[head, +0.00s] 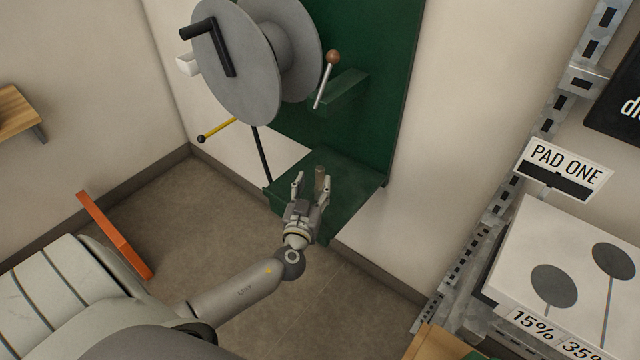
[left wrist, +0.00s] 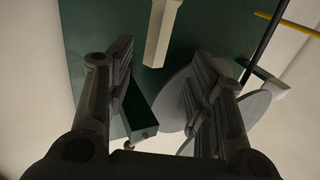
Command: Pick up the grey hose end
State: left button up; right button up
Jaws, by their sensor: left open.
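A short grey-brown stub (head: 320,179), which looks like the grey hose end, stands in front of the green cart's lower shelf. My left gripper (head: 311,184) is open close to it, and the stub shows near the right-hand finger. In the left wrist view, a pale squared bar (left wrist: 162,32), probably the same piece, comes down from the top edge. Its end lies between the two spread fingers (left wrist: 162,65), apart from both. The rest of the hose is not clearly visible. My right gripper is not in view.
The green cart (head: 365,140) carries a large grey reel (head: 235,65) with a black crank. A lever with a brown knob (head: 333,57) sticks out above my gripper. A white pad box (head: 560,260) is at right.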

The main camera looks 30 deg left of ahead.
aim_at(319, 177)
pick_arm(q)
jog(key=shift+x, duration=0.85)
jog(key=x, duration=0.2)
jog(key=p+x, duration=0.1)
jog(key=shift+w+d+f, duration=0.2)
jog(key=shift+d, duration=0.05)
jog(key=shift+w+a, duration=0.15)
jog(key=shift+w, duration=0.3)
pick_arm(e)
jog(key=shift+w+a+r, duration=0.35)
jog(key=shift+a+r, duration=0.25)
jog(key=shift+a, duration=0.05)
pick_arm(q)
jog(key=shift+c, duration=0.2)
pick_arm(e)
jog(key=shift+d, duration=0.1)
pick_arm(q)
jog(key=c, duration=1)
grip_shut()
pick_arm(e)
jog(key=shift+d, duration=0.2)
pick_arm(q)
jog(key=shift+r, duration=0.1)
